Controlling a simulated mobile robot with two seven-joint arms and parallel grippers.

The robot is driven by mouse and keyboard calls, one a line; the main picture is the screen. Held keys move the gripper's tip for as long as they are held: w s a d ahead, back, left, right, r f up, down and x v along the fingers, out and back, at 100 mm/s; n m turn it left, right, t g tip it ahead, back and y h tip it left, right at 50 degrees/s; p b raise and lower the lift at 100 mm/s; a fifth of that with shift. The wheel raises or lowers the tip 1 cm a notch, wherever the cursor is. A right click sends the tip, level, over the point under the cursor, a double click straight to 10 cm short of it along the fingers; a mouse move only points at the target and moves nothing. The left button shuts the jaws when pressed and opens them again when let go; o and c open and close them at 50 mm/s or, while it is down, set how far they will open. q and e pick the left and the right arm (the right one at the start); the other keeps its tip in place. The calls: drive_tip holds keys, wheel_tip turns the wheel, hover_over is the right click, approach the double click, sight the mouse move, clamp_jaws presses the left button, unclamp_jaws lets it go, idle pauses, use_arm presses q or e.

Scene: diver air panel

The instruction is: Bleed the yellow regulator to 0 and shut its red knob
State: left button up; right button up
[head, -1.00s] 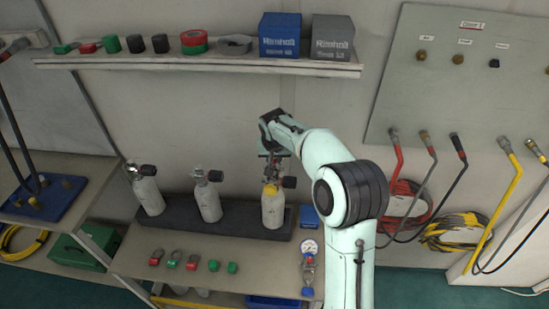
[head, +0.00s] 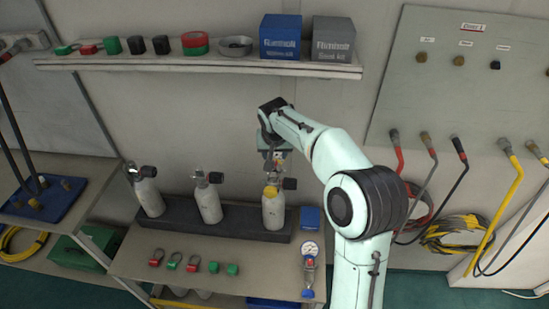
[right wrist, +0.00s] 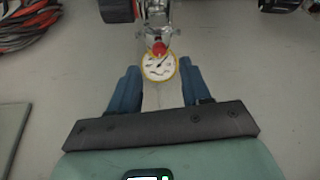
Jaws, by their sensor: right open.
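The yellow regulator (head: 271,191) sits on the rightmost of three grey cylinders in the rack. In the right wrist view its round white gauge (right wrist: 159,68) has a yellow rim and a dark needle; the reading is too small to tell. The red knob (right wrist: 159,48) shows just beyond the gauge, against the metal valve. My right gripper (head: 274,160) is above this cylinder's valve, partly hidden by my wrist. In the wrist view its blue fingers (right wrist: 161,76) are open on either side of the gauge, with gaps, holding nothing. My left gripper is not in view.
Two other cylinders (head: 208,204) stand left in the dark rack (head: 238,222). Several red and green clips (head: 192,264) and a separate gauge (head: 310,249) lie on the bench in front. A shelf (head: 200,65) with boxes and tape is above. A hose panel (head: 450,80) is at right.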

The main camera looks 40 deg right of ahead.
drive_tip(key=v, duration=0.8)
drive_tip(key=shift+r, duration=0.35)
drive_tip(key=w+a+f+n+y, duration=0.15)
drive_tip(key=a+f, duration=0.25)
drive_tip(key=f, duration=0.4)
drive_tip(key=w+a+f+n+y, duration=0.1)
drive_tip(key=w+a+f, duration=0.2)
drive_tip(key=f, duration=0.5)
drive_tip(key=s+a+f+g+y, duration=0.1)
drive_tip(key=s+a+f, duration=0.2)
drive_tip(key=f, duration=0.5)
drive_tip(key=s+a+f+n+y, duration=0.1)
drive_tip(key=s+a+f, duration=0.3)
drive_tip(key=f, duration=0.5)
drive_tip(key=s+a+f+n+g+y, duration=0.1)
drive_tip(key=s+a+f, duration=0.2)
drive_tip(key=a+f, duration=0.4)
drive_tip(key=shift+s+a+f+n+g, duration=0.1)
drive_tip(key=shift+f+n+g, duration=0.05)
drive_tip(key=shift+f, duration=0.2)
drive_tip(key=shift+s+a+f+n+g, duration=0.1)
drive_tip(key=shift+f+g, duration=0.05)
drive_tip(key=shift+f, duration=0.2)
drive_tip(key=s+a+f, duration=0.4)
drive_tip(key=s, duration=0.5)
drive_tip(key=s+a+f+g+y, duration=0.1)
drive_tip(key=s+a+f, duration=0.3)
drive_tip(key=s, duration=0.4)
drive_tip(key=shift+s+a, duration=0.4)
drive_tip(key=shift+a, duration=0.35)
